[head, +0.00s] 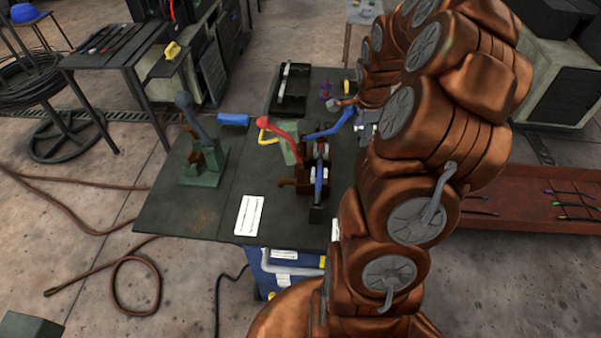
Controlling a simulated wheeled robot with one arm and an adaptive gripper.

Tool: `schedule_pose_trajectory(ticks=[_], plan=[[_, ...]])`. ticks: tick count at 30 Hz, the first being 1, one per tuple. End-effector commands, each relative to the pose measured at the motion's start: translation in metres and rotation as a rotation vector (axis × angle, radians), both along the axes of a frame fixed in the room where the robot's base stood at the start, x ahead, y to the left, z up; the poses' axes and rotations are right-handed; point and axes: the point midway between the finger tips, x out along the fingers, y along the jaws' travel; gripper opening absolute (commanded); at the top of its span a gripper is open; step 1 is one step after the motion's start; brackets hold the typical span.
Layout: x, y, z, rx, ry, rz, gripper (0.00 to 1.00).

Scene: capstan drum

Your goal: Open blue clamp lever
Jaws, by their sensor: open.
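The blue clamp lever (336,123) is a slanted blue handle on the dark workbench. It rises to the right from beside the clamp block. My gripper (364,128) is small and grey, at the end of my copper-coloured arm, close to the lever's upper right end. It is open; its fingers are partly hidden by my arm. I cannot tell whether it touches the lever. A red lever (279,131) stands left of the blue one, by a brown and dark clamp mechanism (305,180).
A green fixture with a grey lever (203,166) stands on the bench's left. A black tray (293,92) lies at the back, and a blue block (233,119) lies left of it. White sheets (249,215) lie at the front. My arm covers the bench's right side.

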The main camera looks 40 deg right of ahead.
Motion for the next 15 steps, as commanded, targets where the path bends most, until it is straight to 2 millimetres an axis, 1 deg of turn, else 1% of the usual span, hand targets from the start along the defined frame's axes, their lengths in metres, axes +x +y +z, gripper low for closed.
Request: schedule_pose_trajectory(ticks=[1,8,11,15], plan=[[0.001,0.008,-0.005,0.025,0.005,0.008,0.61],[0.001,0.009,-0.010,0.047,-0.019,0.012,0.61],[0.000,0.007,-0.002,0.040,-0.023,0.012,0.61],[-0.003,0.006,0.015,0.035,-0.024,0.008,0.61]])
